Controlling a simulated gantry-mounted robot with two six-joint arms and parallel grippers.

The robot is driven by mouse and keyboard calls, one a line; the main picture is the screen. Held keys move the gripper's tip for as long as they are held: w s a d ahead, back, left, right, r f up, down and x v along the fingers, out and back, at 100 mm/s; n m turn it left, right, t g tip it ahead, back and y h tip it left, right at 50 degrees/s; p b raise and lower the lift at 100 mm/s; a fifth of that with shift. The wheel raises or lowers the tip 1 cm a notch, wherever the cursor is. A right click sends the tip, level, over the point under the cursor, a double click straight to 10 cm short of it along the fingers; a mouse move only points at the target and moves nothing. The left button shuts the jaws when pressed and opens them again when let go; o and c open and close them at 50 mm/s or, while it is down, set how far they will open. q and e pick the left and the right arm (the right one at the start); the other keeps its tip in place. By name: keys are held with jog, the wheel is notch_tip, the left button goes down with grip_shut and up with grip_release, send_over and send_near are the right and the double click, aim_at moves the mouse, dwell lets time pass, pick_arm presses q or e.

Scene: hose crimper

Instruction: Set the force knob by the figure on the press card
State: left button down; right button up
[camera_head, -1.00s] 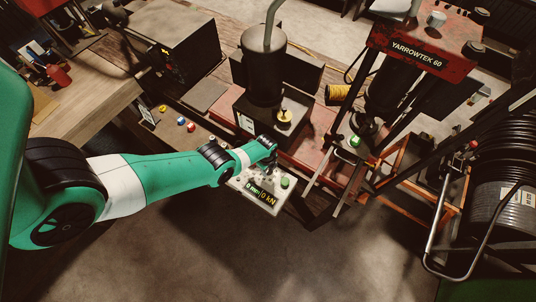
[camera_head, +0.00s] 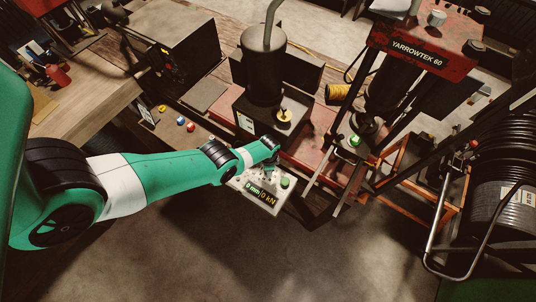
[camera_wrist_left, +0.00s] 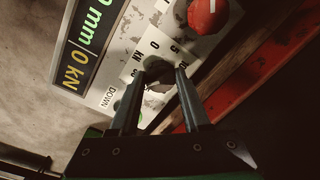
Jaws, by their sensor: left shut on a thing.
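The control panel (camera_head: 262,200) has a lit display reading 0 mm and 0 kN, which also shows in the left wrist view (camera_wrist_left: 80,45). The dark force knob (camera_wrist_left: 157,72) sits on the panel's kN dial, with the figures 0 and 5 readable beside it. My left gripper (camera_wrist_left: 162,78) is shut on this knob, one finger on each side; in the head view the wrist hides it. A red button (camera_wrist_left: 207,15) is just beyond the knob. My right gripper is not in view.
A green button (camera_head: 285,182) is on the panel's right. The press (camera_head: 405,52), marked YARROWTEK 60, stands to the right, with a hose reel (camera_head: 502,215) beyond. Coloured caps (camera_head: 181,122) lie left of the panel. The floor in front is clear.

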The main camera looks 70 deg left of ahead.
pick_arm(q)
jog(key=n, duration=0.6)
jog(key=shift+w, duration=0.1)
jog(key=n+b, duration=0.1)
jog(key=n, duration=0.5)
jog(key=shift+n+g, duration=0.3)
jog(key=shift+n, duration=0.1)
jog(key=n, duration=0.6)
jog(key=shift+h+b, duration=0.3)
jog(key=n, duration=0.7)
jog(key=shift+a, duration=0.1)
jog(key=shift+c, duration=1.8)
grip_release()
